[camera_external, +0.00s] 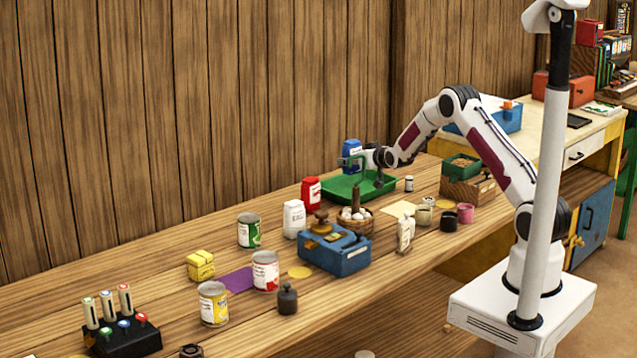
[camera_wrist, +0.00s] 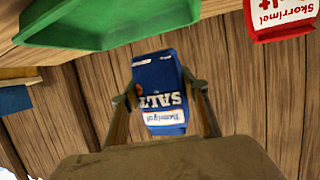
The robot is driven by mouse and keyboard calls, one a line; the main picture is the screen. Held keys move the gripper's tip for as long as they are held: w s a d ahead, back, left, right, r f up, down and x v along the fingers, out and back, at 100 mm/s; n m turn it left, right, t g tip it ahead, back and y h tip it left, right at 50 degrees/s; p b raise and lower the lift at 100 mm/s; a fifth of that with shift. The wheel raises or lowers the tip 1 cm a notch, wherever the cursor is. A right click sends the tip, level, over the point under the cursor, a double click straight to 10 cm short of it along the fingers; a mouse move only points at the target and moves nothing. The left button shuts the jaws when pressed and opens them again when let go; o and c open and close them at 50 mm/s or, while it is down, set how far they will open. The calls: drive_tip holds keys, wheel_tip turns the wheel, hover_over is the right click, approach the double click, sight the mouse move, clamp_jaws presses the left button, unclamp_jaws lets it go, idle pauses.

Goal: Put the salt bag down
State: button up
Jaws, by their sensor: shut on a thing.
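The salt bag is a blue packet with white SALT lettering (camera_wrist: 162,88). It also shows in the external view (camera_external: 351,147), at the back of the table near the wall. My gripper (camera_wrist: 164,105) is shut on it, one finger on each side; the gripper also shows in the external view (camera_external: 352,162). The lettering appears upside down in the wrist view. The green tray (camera_external: 338,194) is just in front of and below the bag in the external view, and at the top left of the wrist view (camera_wrist: 95,35). I cannot tell whether the bag touches the table.
A red packet (camera_external: 310,189) stands left of the tray, with a white packet (camera_external: 294,218) beside it. A basket of eggs (camera_external: 355,224) and a blue box-like device (camera_external: 335,252) stand in front. A small jar (camera_external: 409,184) is right of the tray.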

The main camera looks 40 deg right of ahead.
drive_tip(key=shift+f, duration=2.65)
drive_tip(key=shift+f, duration=0.15)
drive_tip(key=shift+f, duration=1.75)
drive_tip(key=shift+f, duration=0.15)
drive_tip(key=o, duration=1.5)
drive_tip(key=shift+f, duration=0.1)
drive_tip(key=shift+s+r, duration=0.1)
drive_tip(key=shift+r, duration=0.1)
drive_tip(key=shift+s+a+r, duration=0.1)
drive_tip(key=shift+s+r, duration=0.05)
drive_tip(key=shift+s, duration=0.2)
drive_tip(key=shift+v, duration=3.25)
